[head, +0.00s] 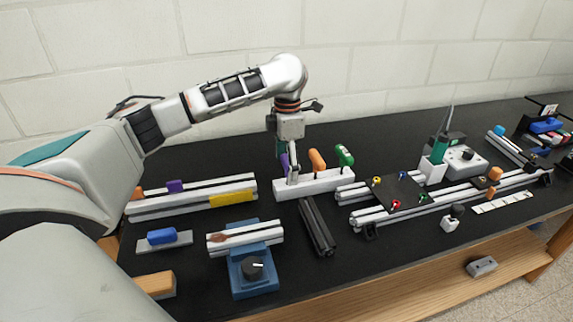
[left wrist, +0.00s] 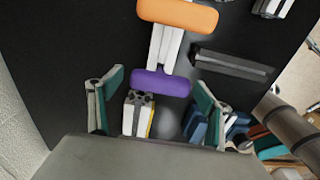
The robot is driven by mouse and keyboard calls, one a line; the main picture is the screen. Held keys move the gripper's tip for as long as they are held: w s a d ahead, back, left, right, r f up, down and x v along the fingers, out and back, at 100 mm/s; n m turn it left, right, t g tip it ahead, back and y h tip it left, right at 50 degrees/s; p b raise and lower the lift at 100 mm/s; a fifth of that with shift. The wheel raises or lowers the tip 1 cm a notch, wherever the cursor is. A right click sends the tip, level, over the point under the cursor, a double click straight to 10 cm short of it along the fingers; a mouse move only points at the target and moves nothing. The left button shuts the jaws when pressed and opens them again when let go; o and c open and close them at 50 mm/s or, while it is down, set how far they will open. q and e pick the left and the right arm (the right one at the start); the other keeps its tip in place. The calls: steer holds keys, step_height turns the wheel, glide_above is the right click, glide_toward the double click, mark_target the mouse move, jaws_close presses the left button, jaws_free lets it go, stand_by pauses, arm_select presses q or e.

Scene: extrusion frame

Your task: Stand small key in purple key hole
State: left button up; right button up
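A white holder block (head: 325,184) stands mid-table with purple, orange and green handles along it. The purple handle (head: 284,162) is at its left end, partly hidden by my left gripper (head: 288,167). The orange handle (head: 317,160) and green handle (head: 344,155) stand upright to its right. In the left wrist view, my left gripper (left wrist: 160,94) is open, with the purple handle (left wrist: 161,83) between its teal fingertips and visible gaps on both sides. The orange handle (left wrist: 178,13) lies beyond. The purple handle's lower end and the hole are hidden. My right gripper is not in view.
An aluminium extrusion with a purple piece (head: 175,186) and a yellow strip (head: 231,198) lies left. A blue fixture with a dark knob (head: 252,268) stands in front. Dark bars (head: 317,226) lie before the holder. More extrusions and a plate (head: 398,192) fill the right.

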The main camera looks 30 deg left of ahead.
arm_select(q)
step_height(320, 180, up, 12)
stand_by(0.7)
